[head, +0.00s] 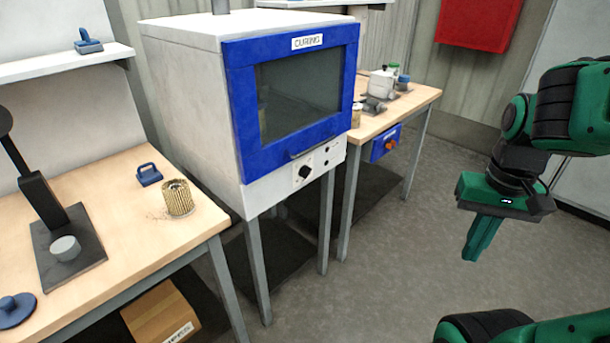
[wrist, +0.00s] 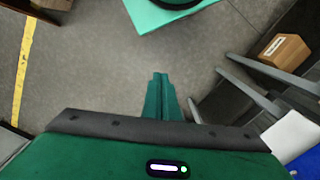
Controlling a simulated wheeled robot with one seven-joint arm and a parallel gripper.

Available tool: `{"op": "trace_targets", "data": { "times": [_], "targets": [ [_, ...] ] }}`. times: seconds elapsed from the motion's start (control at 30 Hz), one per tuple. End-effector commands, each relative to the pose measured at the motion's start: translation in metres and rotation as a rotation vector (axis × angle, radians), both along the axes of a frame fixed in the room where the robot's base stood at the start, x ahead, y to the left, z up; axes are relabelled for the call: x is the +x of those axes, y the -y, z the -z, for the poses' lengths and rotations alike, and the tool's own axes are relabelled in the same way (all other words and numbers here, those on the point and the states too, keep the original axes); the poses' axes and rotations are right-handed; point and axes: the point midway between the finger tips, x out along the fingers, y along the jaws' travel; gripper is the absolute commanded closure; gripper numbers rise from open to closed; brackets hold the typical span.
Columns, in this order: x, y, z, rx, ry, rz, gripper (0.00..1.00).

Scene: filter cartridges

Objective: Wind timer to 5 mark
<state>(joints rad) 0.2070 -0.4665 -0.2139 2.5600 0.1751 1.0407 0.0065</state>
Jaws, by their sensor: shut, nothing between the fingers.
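The timer knob (head: 305,172) is a dark round dial on the light panel below the door of the blue-and-white curing oven (head: 228,100). Marks surround the knob, but they are too small to read. My gripper (head: 472,256) is shut and empty, fingers pointing down, in open air well to the right of the oven. In the wrist view my gripper (wrist: 158,78) shows its closed fingers over bare floor. The knob is not visible in the wrist view.
The oven door is closed, with a handle (head: 310,148) along its lower edge. A wooden table (head: 120,210) at left holds a ribbed filter cartridge (head: 178,198) and a press stand. Another table (head: 415,98) stands right of the oven. A cardboard box (head: 160,315) lies low at left. Floor before the oven is clear.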

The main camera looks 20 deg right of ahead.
Motion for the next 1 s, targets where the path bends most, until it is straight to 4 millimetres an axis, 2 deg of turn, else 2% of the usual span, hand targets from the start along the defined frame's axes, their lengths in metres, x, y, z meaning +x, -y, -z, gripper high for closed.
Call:
{"op": "trace_targets", "data": {
  "times": [0.23, 0.27, 0.3, 0.37, 0.43, 0.57, 0.77, 1.0],
  "targets": [
    [0.000, 0.000, 0.000, 0.000, 0.000, 0.000, 1.00],
    [0.000, 0.000, 0.000, 0.000, 0.000, 0.000, 0.95],
    [0.000, 0.000, 0.000, 0.000, 0.000, -0.001, 0.86],
    [-0.009, 0.000, -0.004, 0.000, 0.013, -0.011, 0.74],
    [-0.004, 0.000, -0.001, -0.001, 0.014, -0.037, 0.74],
    [0.021, -0.003, 0.013, 0.006, 0.015, -0.140, 0.74],
    [0.070, -0.015, 0.048, 0.053, 0.047, -0.355, 0.74],
    [0.122, -0.044, 0.094, 0.162, 0.128, -0.580, 0.74]
  ]
}}
